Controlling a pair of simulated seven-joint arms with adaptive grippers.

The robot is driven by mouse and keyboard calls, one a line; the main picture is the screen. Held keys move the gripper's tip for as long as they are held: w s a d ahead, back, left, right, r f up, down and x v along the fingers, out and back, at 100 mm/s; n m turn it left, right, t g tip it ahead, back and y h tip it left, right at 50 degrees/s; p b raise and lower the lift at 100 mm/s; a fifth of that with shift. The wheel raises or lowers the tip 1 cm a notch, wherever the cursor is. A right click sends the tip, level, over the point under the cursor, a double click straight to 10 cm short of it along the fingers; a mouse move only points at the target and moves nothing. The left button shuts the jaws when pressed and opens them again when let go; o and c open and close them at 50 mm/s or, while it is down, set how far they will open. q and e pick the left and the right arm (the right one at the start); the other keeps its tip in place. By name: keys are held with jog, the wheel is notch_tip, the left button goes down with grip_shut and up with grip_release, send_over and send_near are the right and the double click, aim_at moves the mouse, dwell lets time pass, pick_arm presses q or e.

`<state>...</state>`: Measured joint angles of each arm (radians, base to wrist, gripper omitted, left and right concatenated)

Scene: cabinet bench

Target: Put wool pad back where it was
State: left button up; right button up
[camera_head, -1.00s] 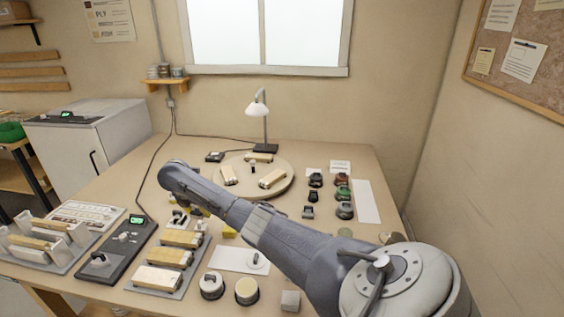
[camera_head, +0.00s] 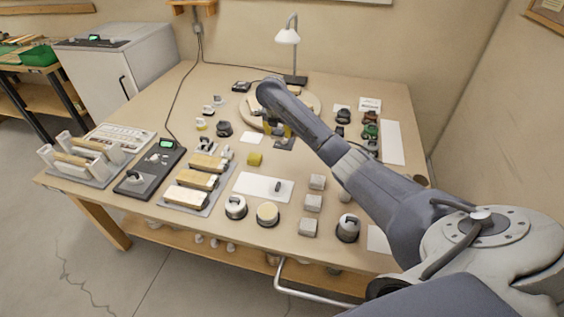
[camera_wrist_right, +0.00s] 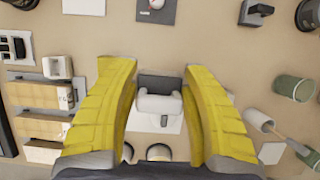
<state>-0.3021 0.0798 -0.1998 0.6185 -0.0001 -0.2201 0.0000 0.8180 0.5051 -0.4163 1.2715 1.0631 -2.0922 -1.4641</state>
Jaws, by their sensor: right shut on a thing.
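My right gripper (camera_head: 280,129) hangs over the bench near the front edge of the round board. Its yellow fingers show in the right wrist view (camera_wrist_right: 160,75), shut on a small white piece with a dark grey block, which looks to be the wool pad (camera_wrist_right: 160,103). A white card lies below and behind it in that view. In the head view the held pad is mostly hidden by the arm and fingers. I cannot tell how far it is above the bench. My left gripper is not in view.
The round board (camera_head: 313,101) and lamp (camera_head: 288,38) stand behind the gripper. A tray of wooden blocks (camera_head: 180,208) and a white mat (camera_head: 250,184) are nearer. Dark round items stand right of the arm.

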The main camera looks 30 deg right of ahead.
aim_at(280, 163)
notch_tip(280, 163, down, 16)
jog(key=shift+r, duration=0.1)
dwell(0.5)
jog(key=o, duration=1.2)
jog(key=shift+f, duration=0.2)
jog(key=v, duration=1.2)
jog(key=shift+r, duration=0.15)
